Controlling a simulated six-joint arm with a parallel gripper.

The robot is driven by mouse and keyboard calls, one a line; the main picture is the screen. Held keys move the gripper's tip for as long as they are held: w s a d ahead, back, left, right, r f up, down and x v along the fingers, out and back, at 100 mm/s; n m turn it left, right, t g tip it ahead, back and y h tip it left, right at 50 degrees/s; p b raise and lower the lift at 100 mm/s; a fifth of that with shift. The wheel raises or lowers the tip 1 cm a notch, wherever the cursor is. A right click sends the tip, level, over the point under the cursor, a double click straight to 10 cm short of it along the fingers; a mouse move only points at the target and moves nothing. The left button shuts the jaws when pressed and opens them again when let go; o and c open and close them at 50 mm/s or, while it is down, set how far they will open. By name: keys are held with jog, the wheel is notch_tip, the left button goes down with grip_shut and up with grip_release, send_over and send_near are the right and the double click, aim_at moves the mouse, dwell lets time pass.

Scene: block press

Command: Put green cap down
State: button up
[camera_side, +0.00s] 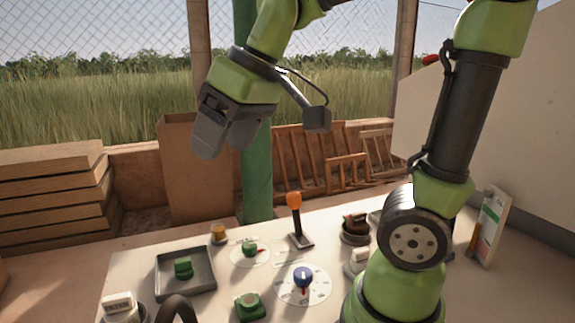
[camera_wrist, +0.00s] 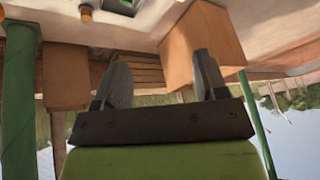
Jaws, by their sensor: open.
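My gripper (camera_side: 226,138) is raised high above the back of the table, open and empty. In the wrist view its two fingers (camera_wrist: 162,72) stand apart with nothing between them. A small green piece (camera_side: 183,267) sits in the dark square tray (camera_side: 206,284) at the left of the table. Another green piece (camera_side: 249,247) sits on a small white dial, and a green block with a round top (camera_side: 249,304) stands at the front. I cannot tell for sure which of them is the green cap. None touches my gripper.
An orange-topped lever (camera_side: 294,200) stands upright at the table's back. A yellowish jar (camera_side: 218,232) is behind the tray. A dark curved handle (camera_side: 178,306) rises at the front. The air around my gripper is clear.

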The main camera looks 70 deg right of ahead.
jog(key=s+a+f+m+t, duration=0.1)
jog(key=s+f+m+t, duration=0.1)
jog(key=s, duration=0.7)
jog(key=shift+a+f+m+y, duration=0.2)
jog(key=shift+m+y, duration=0.1)
jog(key=shift+m, duration=0.5)
